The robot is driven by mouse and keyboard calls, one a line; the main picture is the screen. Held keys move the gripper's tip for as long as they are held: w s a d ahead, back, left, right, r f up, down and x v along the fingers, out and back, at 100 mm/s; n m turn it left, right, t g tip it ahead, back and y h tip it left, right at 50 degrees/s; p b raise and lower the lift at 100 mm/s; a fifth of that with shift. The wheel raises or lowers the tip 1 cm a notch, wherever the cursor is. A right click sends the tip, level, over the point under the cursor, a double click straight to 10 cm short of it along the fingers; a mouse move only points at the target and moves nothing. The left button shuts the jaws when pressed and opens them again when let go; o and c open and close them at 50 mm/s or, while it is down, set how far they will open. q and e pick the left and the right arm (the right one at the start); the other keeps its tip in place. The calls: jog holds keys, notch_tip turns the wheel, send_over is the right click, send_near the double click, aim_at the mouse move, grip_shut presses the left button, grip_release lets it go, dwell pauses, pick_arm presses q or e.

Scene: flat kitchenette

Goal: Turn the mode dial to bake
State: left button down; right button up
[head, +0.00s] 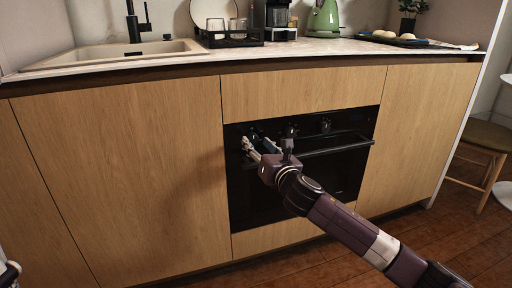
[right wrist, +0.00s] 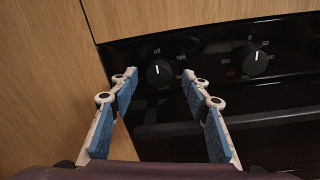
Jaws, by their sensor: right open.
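The black oven (head: 300,180) is set in the wooden cabinet front, with several knobs along its top panel. In the right wrist view, the left knob (right wrist: 158,73) has small labels around it, one like "light"; I take it as the mode dial. Its white mark points about straight up. The labels are too small to read fully. My right gripper (head: 252,147) is open in front of the panel's left end. In its wrist view (right wrist: 160,80) the two blue-padded fingers stand on either side of the dial, apart from it.
A second knob (right wrist: 256,62) with numbers around it is to the right. Another knob (head: 325,125) is farther right. The oven handle (head: 335,149) runs below the knobs. The countertop (head: 300,50) overhangs above, and a stool (head: 485,140) stands at the right.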

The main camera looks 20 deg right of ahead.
jog(key=shift+w+a, duration=0.1)
jog(key=shift+w, duration=0.6)
jog(key=shift+c, duration=0.6)
jog(key=c, duration=1)
jog(key=shift+c, duration=0.2)
